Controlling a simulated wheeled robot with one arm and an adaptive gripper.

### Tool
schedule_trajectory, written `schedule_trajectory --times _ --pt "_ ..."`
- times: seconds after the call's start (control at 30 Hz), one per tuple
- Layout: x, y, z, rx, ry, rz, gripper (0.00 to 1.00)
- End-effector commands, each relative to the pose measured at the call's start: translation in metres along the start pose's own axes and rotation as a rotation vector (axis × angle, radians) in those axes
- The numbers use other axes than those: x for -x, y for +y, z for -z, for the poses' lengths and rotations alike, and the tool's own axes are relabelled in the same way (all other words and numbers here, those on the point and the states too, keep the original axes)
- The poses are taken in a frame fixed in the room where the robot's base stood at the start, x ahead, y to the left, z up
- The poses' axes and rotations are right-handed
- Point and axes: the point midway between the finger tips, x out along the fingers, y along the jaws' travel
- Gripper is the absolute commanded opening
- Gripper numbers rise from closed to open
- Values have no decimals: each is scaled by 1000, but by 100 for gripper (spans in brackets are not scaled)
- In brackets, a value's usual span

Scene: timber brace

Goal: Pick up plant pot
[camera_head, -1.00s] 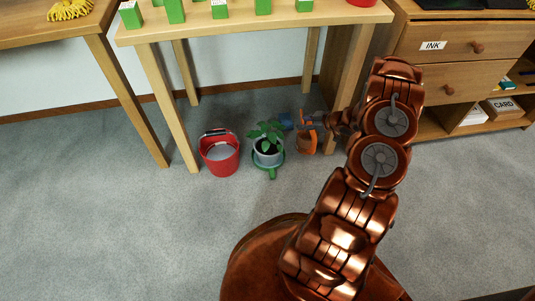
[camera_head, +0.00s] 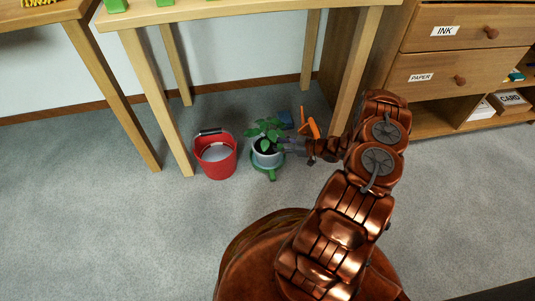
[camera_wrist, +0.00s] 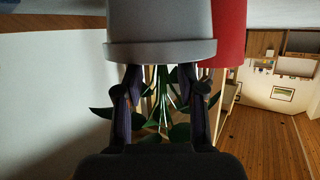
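The plant pot (camera_head: 266,159) is light grey with a leafy green plant (camera_head: 264,133). Whether the fingers touch the pot I cannot tell.
A red bucket (camera_head: 216,156) stands close left of the pot. A blue item (camera_head: 286,120) lies behind it, and an orange item (camera_head: 309,129) shows beside my wrist. Table legs (camera_head: 158,100) stand at left and right. Carpet in front is clear.

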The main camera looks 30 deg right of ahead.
Motion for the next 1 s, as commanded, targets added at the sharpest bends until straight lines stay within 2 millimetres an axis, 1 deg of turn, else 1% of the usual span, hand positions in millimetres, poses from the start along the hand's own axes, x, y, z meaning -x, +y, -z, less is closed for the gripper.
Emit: schedule_trajectory --times 0.17,0.4,0.53,0.63,0.87,1.0 --pt "-12 -1 -1 1 -1 2 39" --pt "-48 -2 -2 3 -2 5 39" --pt "-61 -1 -1 3 -2 4 39" --pt "-65 -2 0 3 -2 4 39" --pt "-65 -1 1 2 -1 3 38" --pt "-65 -1 1 2 -1 3 23"
